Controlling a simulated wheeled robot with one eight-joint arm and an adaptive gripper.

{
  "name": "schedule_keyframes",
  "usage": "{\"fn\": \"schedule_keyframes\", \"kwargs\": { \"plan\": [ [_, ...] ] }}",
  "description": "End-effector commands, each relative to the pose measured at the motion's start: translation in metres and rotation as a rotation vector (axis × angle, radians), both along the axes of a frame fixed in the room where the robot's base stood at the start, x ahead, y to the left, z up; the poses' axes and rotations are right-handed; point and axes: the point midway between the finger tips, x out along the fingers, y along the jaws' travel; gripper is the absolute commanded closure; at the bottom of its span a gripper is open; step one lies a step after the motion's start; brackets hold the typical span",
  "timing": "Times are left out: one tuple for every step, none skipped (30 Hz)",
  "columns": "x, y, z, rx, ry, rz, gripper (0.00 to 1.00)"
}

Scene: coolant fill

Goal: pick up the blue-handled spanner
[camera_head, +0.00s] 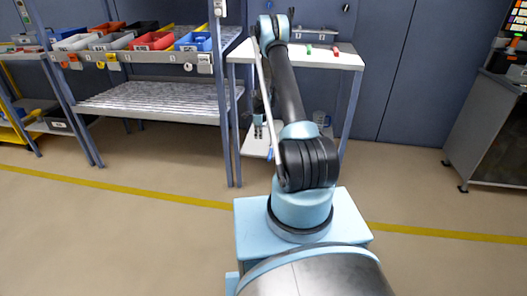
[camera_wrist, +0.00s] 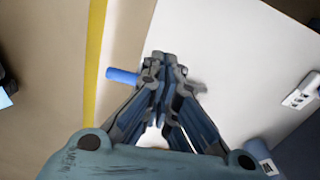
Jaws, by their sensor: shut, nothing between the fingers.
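The spanner's blue handle (camera_wrist: 122,76) sticks out to the left of my gripper in the wrist view, past the edge of a white shelf (camera_wrist: 215,50). The rest of the spanner is hidden behind the fingers. In the head view a small blue piece (camera_head: 270,153), seemingly the same handle, shows at the front edge of the lower shelf (camera_head: 252,146). My gripper (camera_wrist: 160,62) is shut and empty, its fingertips together beside the handle in the picture. I cannot tell its height above the spanner. In the head view my gripper (camera_head: 258,132) is small and dark over the lower shelf.
The bench top (camera_head: 300,56) above carries a green-handled tool (camera_head: 309,48) and a red-handled one (camera_head: 335,50). A mug (camera_head: 320,118) stands on the lower shelf. Bench legs flank it. A rack with coloured bins (camera_head: 150,41) is left. A socket strip (camera_wrist: 300,92) is at right.

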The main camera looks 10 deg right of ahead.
Motion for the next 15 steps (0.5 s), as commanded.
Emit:
{"fn": "schedule_keyframes", "kwargs": {
  "plan": [
    [0.001,0.001,-0.004,0.0,0.001,-0.006,1.0],
    [0.001,0.001,-0.006,0.0,0.001,-0.009,1.0],
    [0.001,0.002,-0.009,0.0,0.001,-0.011,1.0],
    [0.001,0.003,-0.011,0.0,0.002,-0.012,1.0],
    [0.001,0.003,-0.013,0.0,0.002,-0.012,1.0],
    [0.001,0.004,-0.016,0.0,0.002,-0.011,1.0],
    [0.001,0.005,-0.019,0.0,0.002,-0.01,1.0],
    [0.001,0.006,-0.022,0.0,0.002,-0.009,1.0],
    [0.001,0.006,-0.027,0.0,0.002,-0.008,1.0],
    [0.001,0.007,-0.031,0.0,0.002,-0.007,1.0],
    [0.001,0.007,-0.036,0.0,0.002,-0.007,1.0],
    [0.001,0.008,-0.041,0.0,0.002,-0.006,1.0],
    [0.001,0.008,-0.046,0.0,0.002,-0.006,1.0],
    [0.001,0.009,-0.05,0.0,0.001,-0.005,1.0],
    [0.001,0.009,-0.056,0.0,0.001,-0.005,1.0]
  ]
}}
